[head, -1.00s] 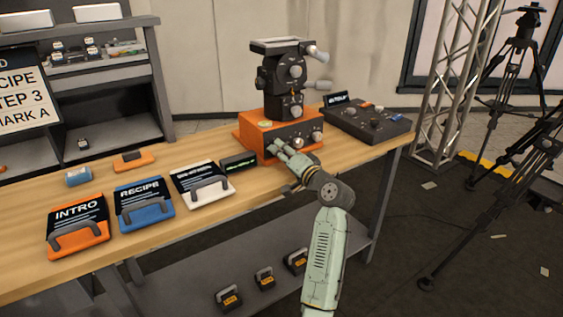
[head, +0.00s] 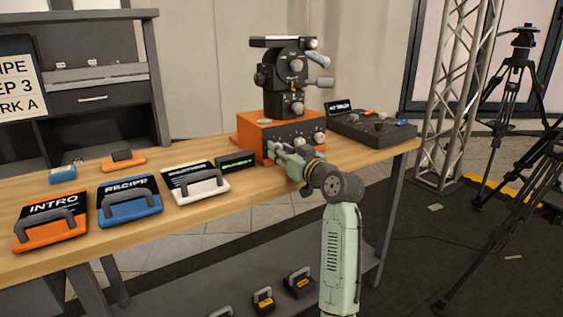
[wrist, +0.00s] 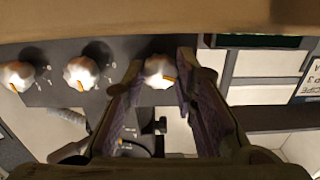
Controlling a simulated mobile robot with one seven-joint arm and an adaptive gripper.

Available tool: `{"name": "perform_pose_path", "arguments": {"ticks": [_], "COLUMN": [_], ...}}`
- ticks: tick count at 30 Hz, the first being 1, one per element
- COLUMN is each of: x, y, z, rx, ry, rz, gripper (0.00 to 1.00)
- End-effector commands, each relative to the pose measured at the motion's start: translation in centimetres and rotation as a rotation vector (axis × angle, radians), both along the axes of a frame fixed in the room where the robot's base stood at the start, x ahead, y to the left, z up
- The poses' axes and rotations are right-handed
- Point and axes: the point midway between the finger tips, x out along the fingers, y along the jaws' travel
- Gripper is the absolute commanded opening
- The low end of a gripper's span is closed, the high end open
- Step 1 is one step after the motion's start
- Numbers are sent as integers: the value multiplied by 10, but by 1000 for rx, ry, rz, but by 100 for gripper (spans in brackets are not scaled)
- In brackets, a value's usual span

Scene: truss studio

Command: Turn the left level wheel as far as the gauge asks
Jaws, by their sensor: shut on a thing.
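An orange levelling base (head: 250,137) stands on the bench, with a black tripod head (head: 284,75) mounted on it. Its dark front panel carries three pale wheels with orange marks. My gripper (head: 275,152) is at the left end of this panel and hides the left wheel in the head view. In the wrist view, which is turned over, the left wheel (wrist: 159,70) sits at the right, between the fingers of my shut gripper (wrist: 160,78). The middle wheel (wrist: 81,72) and right wheel (wrist: 17,76) are free. A small dark box with a green-lit display (head: 236,161) stands left of the base; its reading is too small to tell.
Left of the display box lie a white case (head: 200,190), a blue RECIPE case (head: 129,205) and an orange INTRO case (head: 50,228). A dark control console (head: 372,130) stands right of the base. A truss (head: 460,95) and tripods (head: 520,100) stand beyond the bench.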

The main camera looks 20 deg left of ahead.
Motion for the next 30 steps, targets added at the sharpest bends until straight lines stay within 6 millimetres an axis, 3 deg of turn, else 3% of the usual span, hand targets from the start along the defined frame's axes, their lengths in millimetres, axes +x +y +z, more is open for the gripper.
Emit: {"name": "perform_pose_path", "arguments": {"ticks": [15, 30], "x": [0, -1], "y": [0, 0], "z": [-2, 0], "rx": [-193, -222], "ry": [-245, -283], "rz": [1, 2], "gripper": [0, 0]}}
